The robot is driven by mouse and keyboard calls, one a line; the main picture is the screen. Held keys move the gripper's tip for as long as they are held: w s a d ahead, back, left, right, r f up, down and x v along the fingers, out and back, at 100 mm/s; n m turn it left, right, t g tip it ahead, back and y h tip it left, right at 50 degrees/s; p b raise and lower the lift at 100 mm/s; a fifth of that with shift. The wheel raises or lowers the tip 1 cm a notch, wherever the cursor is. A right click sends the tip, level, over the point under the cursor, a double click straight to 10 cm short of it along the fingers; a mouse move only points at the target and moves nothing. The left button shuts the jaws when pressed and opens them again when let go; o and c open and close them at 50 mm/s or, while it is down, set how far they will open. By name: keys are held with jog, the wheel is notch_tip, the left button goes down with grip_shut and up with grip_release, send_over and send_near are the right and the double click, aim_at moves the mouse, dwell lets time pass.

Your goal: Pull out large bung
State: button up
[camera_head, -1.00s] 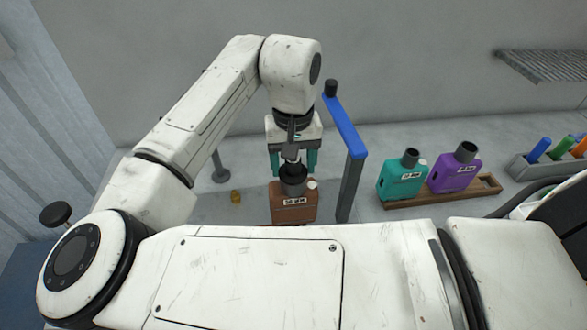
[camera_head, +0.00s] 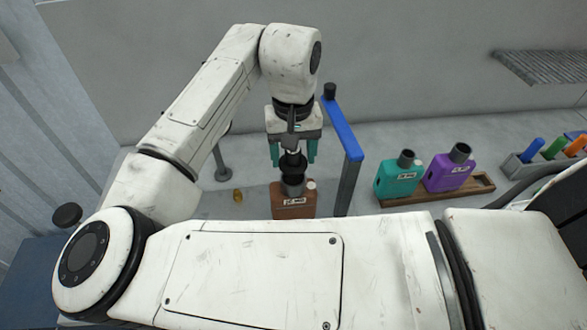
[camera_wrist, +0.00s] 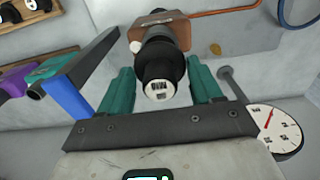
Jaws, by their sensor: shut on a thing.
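A brown muffler (camera_head: 293,206) with a wide dark neck stands below my gripper; it also shows at the top of the wrist view (camera_wrist: 196,36). The large bung (camera_head: 292,163) is black, with a pale labelled end facing the wrist camera (camera_wrist: 159,89). My gripper (camera_head: 292,153) points straight down, its teal fingers on either side of the bung and shut on it. The bung sits over the muffler's neck, its wide black part above the rim. Whether its lower end is fully clear of the neck I cannot tell.
A post with a blue bar (camera_head: 342,128) stands close right of my gripper. Teal (camera_head: 399,178) and purple (camera_head: 448,171) mufflers sit on a wooden tray (camera_head: 440,195) farther right. A small yellow-brown piece (camera_head: 238,196) lies left of the muffler. A round gauge (camera_wrist: 274,131) shows in the wrist view.

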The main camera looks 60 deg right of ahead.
jog(key=shift+r+p, duration=0.35)
jog(key=shift+r, duration=0.6)
